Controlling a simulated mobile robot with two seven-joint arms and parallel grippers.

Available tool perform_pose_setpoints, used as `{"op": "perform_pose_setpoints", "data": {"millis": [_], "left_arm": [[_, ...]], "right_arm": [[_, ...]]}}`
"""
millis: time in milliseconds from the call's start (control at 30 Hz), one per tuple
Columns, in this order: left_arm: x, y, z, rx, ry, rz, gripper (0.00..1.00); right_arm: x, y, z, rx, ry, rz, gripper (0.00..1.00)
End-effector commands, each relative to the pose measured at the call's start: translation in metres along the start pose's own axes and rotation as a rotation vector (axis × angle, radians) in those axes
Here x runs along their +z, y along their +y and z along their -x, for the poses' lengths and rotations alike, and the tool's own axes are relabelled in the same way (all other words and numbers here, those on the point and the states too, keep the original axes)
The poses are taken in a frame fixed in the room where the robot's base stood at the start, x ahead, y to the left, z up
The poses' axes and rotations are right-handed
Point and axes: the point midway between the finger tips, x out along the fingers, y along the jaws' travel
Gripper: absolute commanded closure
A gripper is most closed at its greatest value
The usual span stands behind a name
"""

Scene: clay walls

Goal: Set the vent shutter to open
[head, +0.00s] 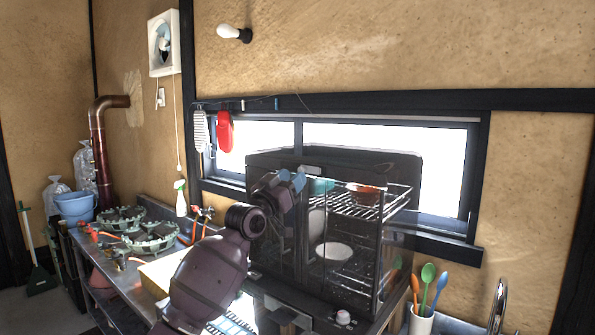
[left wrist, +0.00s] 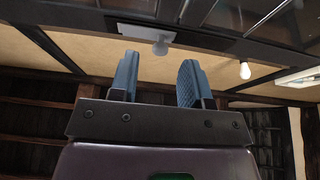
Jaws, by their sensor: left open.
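A white square vent fan unit (head: 163,43) is mounted high on the clay wall at the upper left of the head view. A thin cord hangs from it and ends in a small white pull (head: 180,168) above the counter. I cannot tell the shutter's position. My left gripper (head: 292,178) is in front of the dark dish cabinet, right of the cord and well apart from it. In the left wrist view its two blue fingers (left wrist: 157,78) are spread with nothing between them. A white-framed thing (left wrist: 300,76) at that view's right edge may be the vent. My right gripper is not in view.
The dish cabinet (head: 400,165) with racks and bowls stands before the window. Green-grey burners (head: 150,237), a spray bottle (head: 180,198) and a blue bucket (head: 75,206) are at left. A red mitt (head: 225,132) hangs by the window. A cup of spoons (head: 420,320) is at lower right.

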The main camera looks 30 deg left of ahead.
Motion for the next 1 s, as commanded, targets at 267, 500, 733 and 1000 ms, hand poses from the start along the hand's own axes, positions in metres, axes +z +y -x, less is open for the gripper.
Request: {"op": "perform_pose_setpoints", "data": {"millis": [267, 500, 733, 1000], "left_arm": [[0.0, 0.0, -0.024, 0.0, 0.0, -0.001, 0.56], [0.001, 0.0, -0.026, 0.0, 0.0, -0.001, 0.56], [0.0, 0.0, -0.026, 0.0, 0.0, -0.001, 0.78], [0.0, 0.0, -0.026, 0.0, 0.0, -0.001, 1.0]], "right_arm": [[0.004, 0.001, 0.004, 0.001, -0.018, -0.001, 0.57], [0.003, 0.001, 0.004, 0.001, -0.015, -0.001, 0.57], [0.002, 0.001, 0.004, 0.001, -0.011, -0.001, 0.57], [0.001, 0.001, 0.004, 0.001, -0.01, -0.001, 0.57]]}}
